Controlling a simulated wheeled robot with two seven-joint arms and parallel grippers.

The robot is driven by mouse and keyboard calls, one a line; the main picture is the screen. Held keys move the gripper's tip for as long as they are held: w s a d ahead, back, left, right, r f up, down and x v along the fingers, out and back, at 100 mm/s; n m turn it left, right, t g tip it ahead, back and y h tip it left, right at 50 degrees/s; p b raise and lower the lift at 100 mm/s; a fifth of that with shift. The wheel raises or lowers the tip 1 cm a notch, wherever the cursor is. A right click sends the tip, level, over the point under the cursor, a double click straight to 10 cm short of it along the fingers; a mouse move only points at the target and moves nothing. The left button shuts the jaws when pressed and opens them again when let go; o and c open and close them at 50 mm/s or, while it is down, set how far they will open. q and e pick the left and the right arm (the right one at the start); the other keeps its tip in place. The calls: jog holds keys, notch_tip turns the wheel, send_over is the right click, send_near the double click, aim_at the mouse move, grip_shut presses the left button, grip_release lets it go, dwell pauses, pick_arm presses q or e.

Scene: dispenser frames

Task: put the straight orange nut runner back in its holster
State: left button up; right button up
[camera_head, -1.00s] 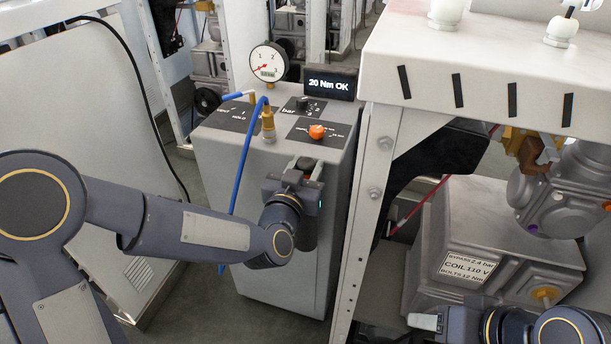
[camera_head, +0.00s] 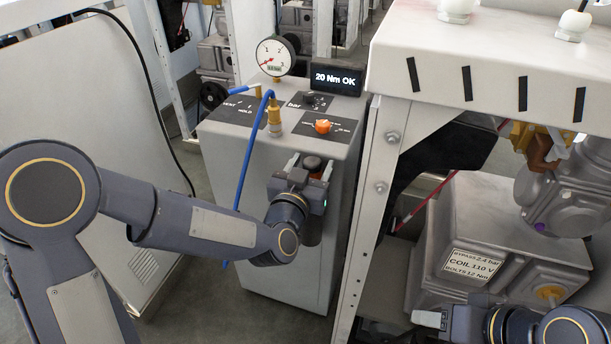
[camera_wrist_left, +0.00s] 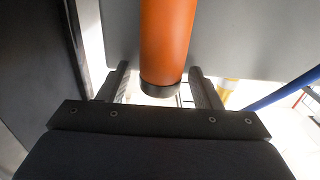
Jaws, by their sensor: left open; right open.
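The orange nut runner (camera_wrist_left: 168,40) shows in the left wrist view as an upright orange cylinder with a black end cap. In the left wrist view the fingers (camera_wrist_left: 160,88) stand apart with gaps beside the cap. A dark upright part, perhaps the holster, shows below my gripper; the tool's seating is hidden. My right gripper (camera_head: 430,319) is open at the lower right, away from the tool.
The grey cabinet (camera_head: 270,270) carries a pressure gauge (camera_head: 274,57), a display (camera_head: 337,78) reading "20 Nm OK", an orange knob (camera_head: 323,126) and a blue hose (camera_head: 245,165). A white rack post (camera_head: 375,200) stands close on its right, with grey machinery (camera_head: 490,235) beyond.

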pick_arm(q)
jog(key=s+a+f+n+g+y, duration=0.1)
jog(key=s+a+g, duration=0.4)
jog(key=s+a, duration=0.5)
jog(key=s+a+f+n+g, duration=0.4)
jog(key=s+a, duration=0.6)
jog(key=s, duration=1)
jog(key=g, duration=0.2)
jog(key=shift+a+f+g+y, duration=0.15)
jog(key=shift+a+g+y, duration=0.15)
jog(key=shift+y, duration=0.1)
notch_tip(320, 180, up, 20)
jog(key=p, duration=2)
